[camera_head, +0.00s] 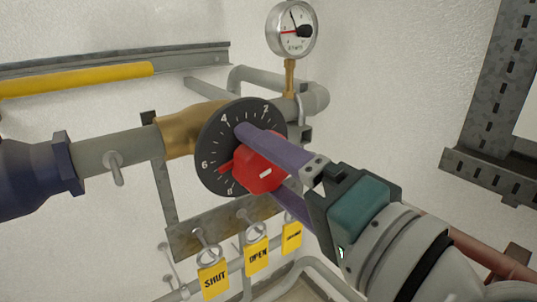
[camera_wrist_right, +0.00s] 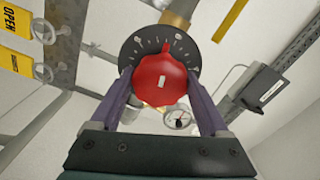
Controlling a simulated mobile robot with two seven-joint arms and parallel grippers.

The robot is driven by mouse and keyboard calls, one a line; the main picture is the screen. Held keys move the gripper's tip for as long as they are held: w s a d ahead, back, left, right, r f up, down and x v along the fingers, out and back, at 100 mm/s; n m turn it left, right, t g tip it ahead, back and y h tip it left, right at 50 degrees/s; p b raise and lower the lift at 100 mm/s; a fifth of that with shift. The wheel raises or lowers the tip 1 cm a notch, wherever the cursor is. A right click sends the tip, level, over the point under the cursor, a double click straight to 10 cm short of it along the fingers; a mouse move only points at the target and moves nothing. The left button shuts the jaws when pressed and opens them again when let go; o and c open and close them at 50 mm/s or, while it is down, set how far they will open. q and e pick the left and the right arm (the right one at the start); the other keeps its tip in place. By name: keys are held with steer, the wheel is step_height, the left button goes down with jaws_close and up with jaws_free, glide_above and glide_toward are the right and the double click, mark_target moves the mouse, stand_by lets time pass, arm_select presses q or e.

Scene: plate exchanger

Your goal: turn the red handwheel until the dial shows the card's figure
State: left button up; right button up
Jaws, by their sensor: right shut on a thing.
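The red handwheel (camera_head: 259,174) sits in front of a round black dial (camera_head: 211,150) on a brass valve body (camera_head: 183,130). The dial has white ticks and the figures 2, 4, 6 and 8. A red pointer (camera_head: 225,167) points left and slightly down, between 6 and 8. My right gripper (camera_head: 262,165) is shut on the handwheel, one purple finger above it and one below. In the right wrist view the handwheel (camera_wrist_right: 160,82) sits between both fingers, with the dial (camera_wrist_right: 133,47) behind. I cannot make out a card with a figure. My left gripper is not in view.
A pressure gauge (camera_head: 291,30) stands above the valve. Yellow tags reading SHUT (camera_head: 213,280) and OPEN (camera_head: 257,257), plus a third, hang below by small valves. A blue fitting (camera_head: 30,178) is at left; a perforated metal frame (camera_head: 490,85) is at right.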

steer(key=shift+n, duration=0.3)
stand_by(0.4)
steer(key=o, duration=1.2)
steer(key=b+v, duration=0.2)
steer(key=v, duration=0.8)
